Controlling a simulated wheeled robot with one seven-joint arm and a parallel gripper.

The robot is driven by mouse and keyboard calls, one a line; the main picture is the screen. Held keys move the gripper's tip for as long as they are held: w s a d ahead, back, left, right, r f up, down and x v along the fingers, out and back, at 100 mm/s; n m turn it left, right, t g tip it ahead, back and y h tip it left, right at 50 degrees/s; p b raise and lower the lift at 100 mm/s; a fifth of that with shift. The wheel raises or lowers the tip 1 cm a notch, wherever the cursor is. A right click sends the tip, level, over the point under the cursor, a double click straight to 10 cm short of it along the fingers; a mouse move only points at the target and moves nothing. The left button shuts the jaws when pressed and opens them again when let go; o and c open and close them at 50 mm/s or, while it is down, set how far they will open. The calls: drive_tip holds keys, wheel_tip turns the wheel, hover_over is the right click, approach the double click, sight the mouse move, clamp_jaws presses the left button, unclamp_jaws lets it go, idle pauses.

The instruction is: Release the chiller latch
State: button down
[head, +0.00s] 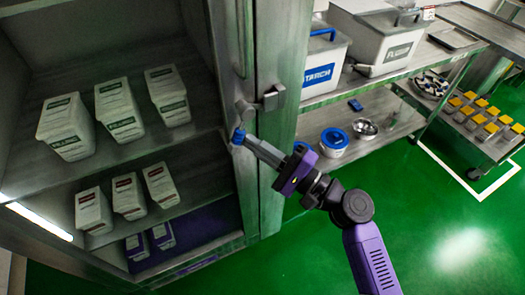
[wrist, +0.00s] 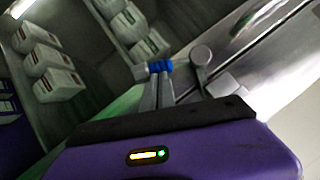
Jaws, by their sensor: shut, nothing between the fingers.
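The chiller (head: 215,150) is the tall grey metal cabinet on the left in the head view. Its interior is visible; I cannot tell whether glass covers it. The latch (head: 272,97) is a grey block with a rounded lever end, on the upright at the cabinet's right edge. In the wrist view the latch's round end (wrist: 201,56) is just right of my fingertips. My gripper (head: 238,137) is shut and empty, its blue tips just below the latch's rounded end. The tips also show in the wrist view (wrist: 160,67). A small gap seems to separate them; contact is unclear.
White labelled bins (head: 120,108) stand on the chiller shelves. To the right, a metal rack (head: 335,92) holds large white bins, and a blue-lidded tub (head: 334,141) sits on its lower shelf. A cart (head: 470,118) carries yellow-topped containers. Green floor at lower right is open.

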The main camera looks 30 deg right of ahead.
sight(236, 150)
drive_tip(key=a+m+t+b, duration=0.1)
drive_tip(key=b, duration=0.1)
drive_tip(key=m+b, duration=0.1)
drive_tip(key=m, duration=0.1)
drive_tip(key=a+m+t+b, duration=0.1)
drive_tip(key=b, duration=0.1)
drive_tip(key=shift+a+f+t+h+b, duration=0.3)
drive_tip(key=shift+a+h+b, duration=0.05)
drive_tip(key=shift+h, duration=0.05)
drive_tip(key=m+h+b, duration=0.1)
drive_tip(key=m, duration=0.1)
drive_tip(key=a+r+m+t+h+b, duration=0.1)
drive_tip(key=m, duration=0.1)
drive_tip(key=a+m+t+h+b, duration=0.1)
drive_tip(key=b, duration=0.1)
drive_tip(key=shift+r+m, duration=0.3)
drive_tip(key=shift+m, duration=0.1)
drive_tip(key=shift+a+r+t, duration=0.3)
drive_tip(key=shift+a+r, duration=0.35)
drive_tip(key=shift+r, duration=0.05)
drive_tip(key=shift+a+r, duration=0.6)
drive_tip(key=shift+r, duration=0.3)
drive_tip(key=shift+a+r, duration=0.1)
drive_tip(key=shift+r, duration=0.05)
